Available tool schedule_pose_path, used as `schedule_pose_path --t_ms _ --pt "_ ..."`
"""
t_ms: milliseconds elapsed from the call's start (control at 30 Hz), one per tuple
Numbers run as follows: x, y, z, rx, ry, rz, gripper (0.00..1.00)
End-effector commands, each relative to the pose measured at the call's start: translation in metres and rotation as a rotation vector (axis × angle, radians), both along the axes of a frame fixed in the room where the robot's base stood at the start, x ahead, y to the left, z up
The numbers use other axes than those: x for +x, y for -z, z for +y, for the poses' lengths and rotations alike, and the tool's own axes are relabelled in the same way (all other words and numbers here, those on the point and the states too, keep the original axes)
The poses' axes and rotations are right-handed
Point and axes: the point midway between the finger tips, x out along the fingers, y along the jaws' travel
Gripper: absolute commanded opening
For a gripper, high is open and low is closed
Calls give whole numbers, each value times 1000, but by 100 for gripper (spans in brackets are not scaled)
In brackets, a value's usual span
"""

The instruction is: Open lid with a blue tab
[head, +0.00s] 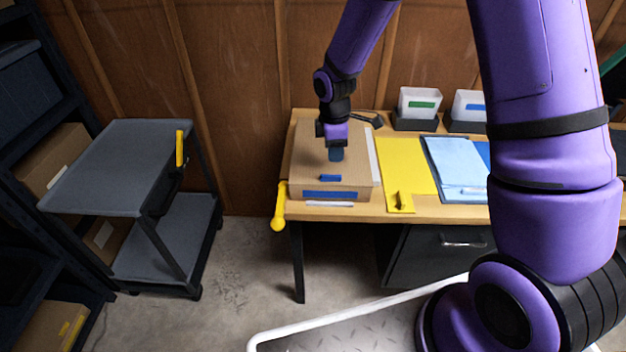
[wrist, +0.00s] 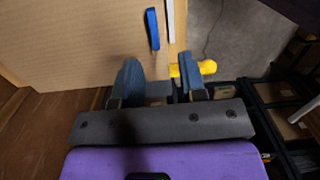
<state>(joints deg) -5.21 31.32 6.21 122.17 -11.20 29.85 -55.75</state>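A light brown box with a flat lid (head: 307,157) sits at the left end of the wooden desk. A blue tab (head: 330,178) lies on the lid near its front edge, and a blue label (head: 330,194) is on the box's front face. In the wrist view the blue tab (wrist: 152,29) is ahead of the fingers, near the lid edge. My gripper (head: 336,154) is over the lid, behind the tab in the head view. In the wrist view my gripper (wrist: 158,82) has its two fingers spread apart with nothing between them. The lid is shut.
A yellow handle (head: 279,207) sticks out at the desk's left front corner. Yellow and blue sheets (head: 405,165) lie right of the box. White bins (head: 418,103) stand behind. A grey cart (head: 115,165) stands left, with floor between.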

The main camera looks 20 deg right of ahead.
Motion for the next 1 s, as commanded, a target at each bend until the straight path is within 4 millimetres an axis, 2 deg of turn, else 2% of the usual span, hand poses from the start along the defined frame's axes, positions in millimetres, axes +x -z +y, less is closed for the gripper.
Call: schedule_pose_path --t_ms 133,267,367,700,1000 --pt "7 -11 -4 43 68 -40 38" --pt "8 -6 -4 49 78 -43 38" --pt "8 6 -4 48 76 -42 38" --pt "7 65 -4 47 75 -42 38" --pt "8 93 -4 47 73 -45 38"
